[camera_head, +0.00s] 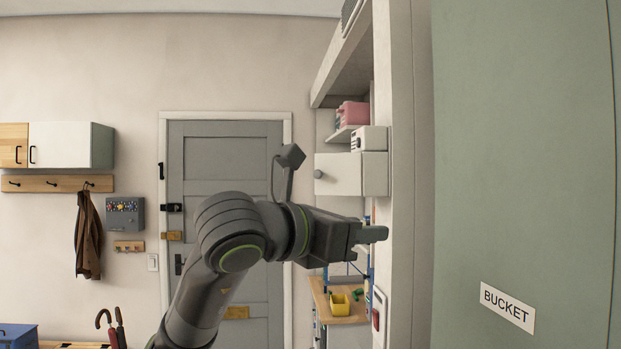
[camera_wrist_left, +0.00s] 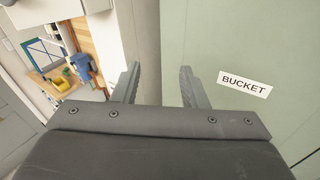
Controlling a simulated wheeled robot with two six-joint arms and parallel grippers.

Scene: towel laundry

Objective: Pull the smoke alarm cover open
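No part is clearly marked as a smoke alarm cover. A small white-framed panel with a red part (camera_head: 377,318) sits low on the pale wall edge, partly cut off by the frame bottom; I cannot tell if it is the alarm. A white box with a dark round knob (camera_head: 345,174) juts out higher up. My left gripper (camera_head: 374,234) is below that box and in front of the pale wall edge. In the left wrist view its two fingers (camera_wrist_left: 159,68) stand apart with nothing between them. My right gripper is not in view.
A green panel labelled BUCKET (camera_head: 508,307) fills the right side. A shelf holds a pink item (camera_head: 352,113). A yellow bin (camera_head: 340,304) sits on a wooden bench below. A grey door (camera_head: 225,155) and a hanging jacket (camera_head: 88,235) are at the back.

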